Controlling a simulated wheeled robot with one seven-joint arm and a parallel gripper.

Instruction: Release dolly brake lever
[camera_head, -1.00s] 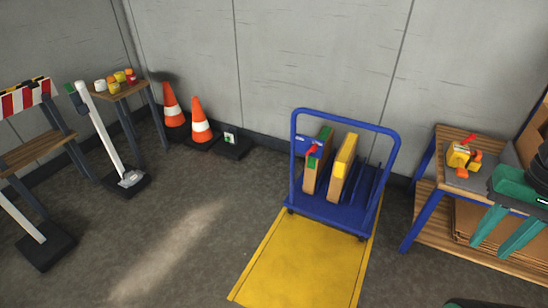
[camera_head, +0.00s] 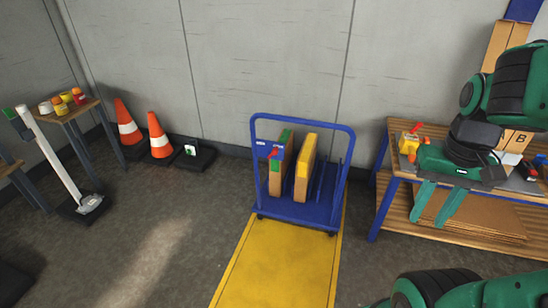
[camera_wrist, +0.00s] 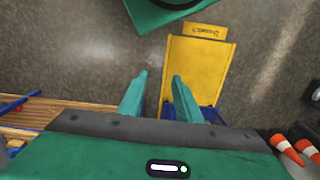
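The blue dolly (camera_head: 300,207) stands by the wall, at the far end of a yellow floor strip (camera_head: 280,265). It has a tall blue push handle and carries two upright panels, one green-edged (camera_head: 281,165) and one yellow-edged (camera_head: 306,165). A small red lever (camera_head: 273,153) shows near the left post of the handle, beside a blue plate. My gripper (camera_head: 426,221) is to the right of the dolly, in front of the workbench, with its two teal fingers apart and empty. In the wrist view my gripper (camera_wrist: 159,75) is also open, and part of the blue dolly (camera_wrist: 208,115) shows behind it.
A wooden workbench (camera_head: 405,205) with blue legs stands at right, holding a yellow item with a red lever (camera_head: 411,140). Two orange cones (camera_head: 159,135), a small table (camera_head: 75,108) and a white post (camera_head: 52,160) stand at left. Floor left of the strip is clear.

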